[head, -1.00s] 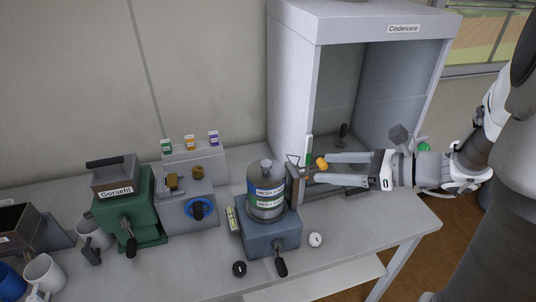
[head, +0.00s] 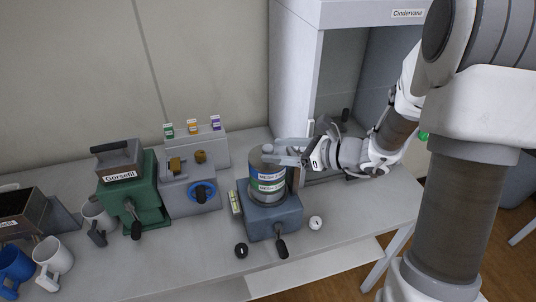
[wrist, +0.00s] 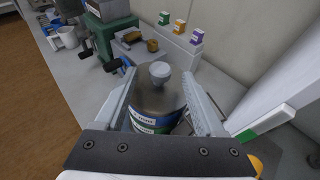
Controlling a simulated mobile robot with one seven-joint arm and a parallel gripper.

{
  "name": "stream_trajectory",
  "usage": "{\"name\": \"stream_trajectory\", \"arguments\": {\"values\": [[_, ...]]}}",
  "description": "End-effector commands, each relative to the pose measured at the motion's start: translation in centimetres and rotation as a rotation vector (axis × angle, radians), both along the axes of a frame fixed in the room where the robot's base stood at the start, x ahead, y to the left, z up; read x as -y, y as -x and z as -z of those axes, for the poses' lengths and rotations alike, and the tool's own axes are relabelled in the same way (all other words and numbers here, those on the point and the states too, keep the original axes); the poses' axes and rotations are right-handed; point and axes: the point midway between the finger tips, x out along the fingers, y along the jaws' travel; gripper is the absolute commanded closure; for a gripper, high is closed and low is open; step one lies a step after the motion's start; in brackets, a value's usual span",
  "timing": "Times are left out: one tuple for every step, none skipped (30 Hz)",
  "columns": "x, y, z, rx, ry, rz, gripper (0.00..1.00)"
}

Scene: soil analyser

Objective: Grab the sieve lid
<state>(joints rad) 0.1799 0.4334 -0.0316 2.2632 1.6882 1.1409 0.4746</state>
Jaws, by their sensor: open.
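The sieve lid (wrist: 158,98) is a grey metal cap with a round knob (wrist: 160,72) on top of the sieve stack (head: 267,186). The stack has blue and green labelled bands and stands upright on a blue-grey shaker base (head: 272,220). My gripper (head: 268,155) is at the top of the stack, reaching in from the right. In the wrist view its two open fingers (wrist: 160,93) lie on either side of the lid, with the knob between them. I cannot tell whether either finger touches the lid.
A green Gorsefil machine (head: 128,200) and a grey unit with a blue ring dial (head: 190,188) stand to the left. Mugs (head: 52,262) are at the far left. The Cindervane cabinet (head: 297,80) stands behind right.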

Motion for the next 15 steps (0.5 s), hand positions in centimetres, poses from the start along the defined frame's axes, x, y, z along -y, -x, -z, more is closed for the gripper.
{"name": "stream_trajectory", "arguments": {"values": [[-0.8,-0.3,0.3,-0.004,0.0,-0.005,0.29],[-1.1,-0.5,0.5,-0.003,0.001,-0.003,0.29],[-1.6,-0.8,0.8,-0.003,0.0,-0.004,0.29],[-1.9,-1.0,0.9,-0.003,0.0,-0.003,0.29],[-2.2,-1.1,1.0,-0.001,0.0,-0.003,0.29],[-2.4,-1.3,1.1,-0.001,0.001,-0.003,0.29],[-2.6,-1.4,1.2,-0.001,0.001,-0.003,0.29],[-2.7,-1.4,1.2,0.0,0.001,-0.002,0.29],[-2.8,-1.5,1.3,0.0,0.001,-0.001,0.29],[-2.8,-1.5,1.3,0.0,0.001,-0.001,0.29],[-2.8,-1.5,1.3,0.0,0.001,-0.001,0.29],[-2.8,-1.5,1.3,0.0,0.001,-0.001,0.29],[-2.8,-1.5,1.3,0.0,0.001,-0.001,0.29],[-2.8,-1.5,1.3,0.0,0.001,-0.001,0.29],[-2.7,-1.5,1.3,0.0,0.001,-0.001,0.31]]}}
